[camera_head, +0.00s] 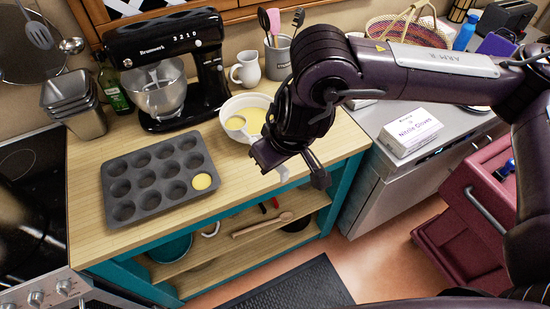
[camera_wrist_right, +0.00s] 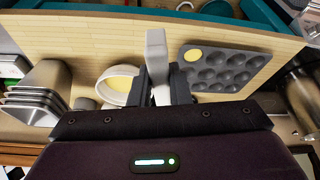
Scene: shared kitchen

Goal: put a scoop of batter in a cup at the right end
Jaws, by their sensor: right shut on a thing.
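The dark muffin tin (camera_head: 160,208) lies on the wooden worktop. Its front right corner cup holds yellow batter (camera_head: 202,181); the other cups look empty. My right gripper (camera_head: 287,174) is at the counter's front edge, right of the tin, shut on a pale grey handle (camera_wrist_right: 156,60), seemingly the scoop's; the arm hides the join. In the wrist view the tin (camera_wrist_right: 225,68) and bowl (camera_wrist_right: 112,82) lie either side. My left gripper is not in view.
A black stand mixer (camera_head: 168,65) stands behind the tin. A white jug (camera_head: 246,69) and a utensil crock (camera_head: 279,55) stand behind the bowl. A glove box (camera_head: 410,132) is on the right counter. A shelf with a wooden spoon (camera_head: 262,225) lies below.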

